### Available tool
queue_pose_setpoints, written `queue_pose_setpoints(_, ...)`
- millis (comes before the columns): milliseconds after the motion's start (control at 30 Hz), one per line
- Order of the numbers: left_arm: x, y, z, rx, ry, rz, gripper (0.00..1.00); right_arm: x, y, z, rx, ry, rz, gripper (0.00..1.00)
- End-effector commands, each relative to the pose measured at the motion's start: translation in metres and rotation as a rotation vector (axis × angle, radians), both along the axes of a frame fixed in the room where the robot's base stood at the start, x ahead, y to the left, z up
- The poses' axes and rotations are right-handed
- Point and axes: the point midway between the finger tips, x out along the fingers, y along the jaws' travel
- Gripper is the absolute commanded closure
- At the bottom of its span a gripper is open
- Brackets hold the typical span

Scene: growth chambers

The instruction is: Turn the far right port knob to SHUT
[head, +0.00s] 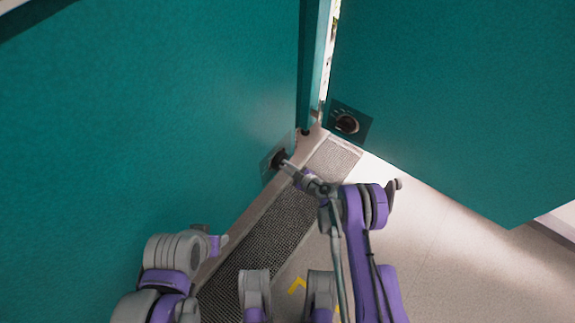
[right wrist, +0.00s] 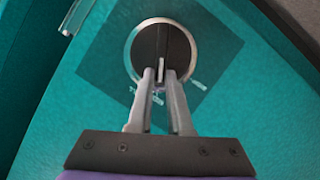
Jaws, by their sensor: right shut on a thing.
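A round dark port knob (head: 278,157) sits on a darker square plate near the right end of the left teal wall. In the right wrist view the knob (right wrist: 148,42) has a silver rim and a raised bar across it. My right gripper (head: 285,162) is shut on this bar, its fingers (right wrist: 161,75) on either side. Small white labels on the plate are too small to read. Another dark knob (head: 346,123) is on a plate on the right teal panel, free of my grippers. My left gripper (head: 222,242) is low at left; its jaws are unclear.
A grey perforated grating (head: 270,225) runs along the foot of the left wall (head: 150,120). The right teal panel (head: 460,90) stands at an angle to it, with a bright gap (head: 328,50) between them. Pale floor (head: 440,250) lies open at lower right.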

Motion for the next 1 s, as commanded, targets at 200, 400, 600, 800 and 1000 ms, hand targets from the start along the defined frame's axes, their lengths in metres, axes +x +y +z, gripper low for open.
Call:
queue_pose_setpoints(200,0.0000,0.0000,-0.0003,0.000,0.000,0.000,0.50,-0.0021,0.0014,-0.0015,-0.042,-0.058,0.000,1.00)
queue_pose_setpoints(400,0.0000,0.0000,-0.0003,0.000,0.000,0.000,0.50,-0.0024,0.0016,-0.0017,-0.055,-0.076,0.000,1.00)
queue_pose_setpoints(600,0.0001,0.0000,-0.0003,0.000,0.000,0.000,0.50,-0.0024,0.0016,-0.0017,-0.056,-0.077,0.000,1.00)
queue_pose_setpoints(800,0.0000,0.0000,-0.0003,0.000,0.000,0.000,0.50,-0.0024,0.0016,-0.0017,-0.055,-0.076,0.000,0.68)
queue_pose_setpoints(1000,0.0000,0.0000,-0.0003,0.000,0.000,0.000,0.50,-0.0024,0.0016,-0.0017,-0.055,-0.076,0.000,0.53)
